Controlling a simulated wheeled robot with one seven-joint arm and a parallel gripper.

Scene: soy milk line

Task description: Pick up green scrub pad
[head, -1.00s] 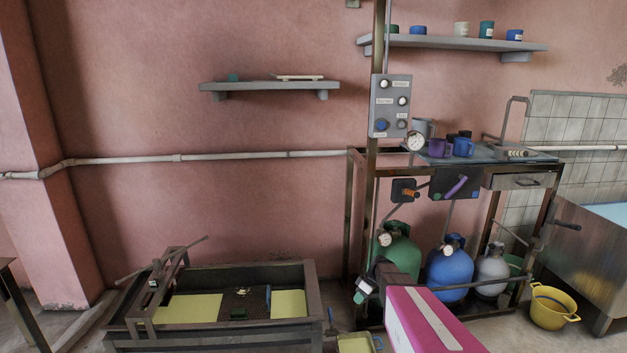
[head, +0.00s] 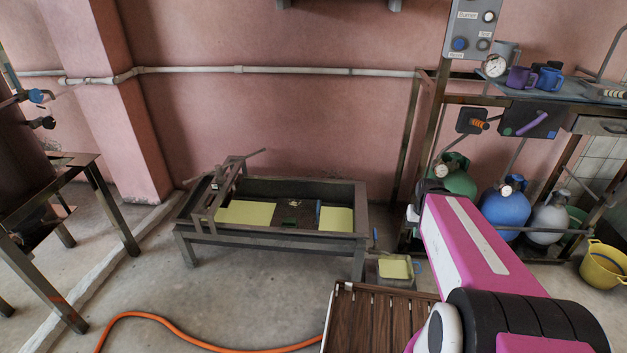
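A small dark green piece (head: 289,224), possibly the green scrub pad, lies in the dark middle part of the low metal trough (head: 362,205), between two pale yellow sheets (head: 245,213). It is small in the head view, so I cannot be sure what it is. My pink arm reaches up from the lower right, to the right of the trough and apart from it. The white and dark end of my arm (head: 412,214) shows at its far tip, partly hidden by the arm. Its fingers cannot be made out.
A lever frame (head: 212,197) crosses the trough's left end. A small tray with a yellow pad (head: 394,268) and a brown slatted surface (head: 372,322) are near my arm. An orange hose (head: 200,335) lies on the floor. Gas cylinders (head: 505,212) stand right.

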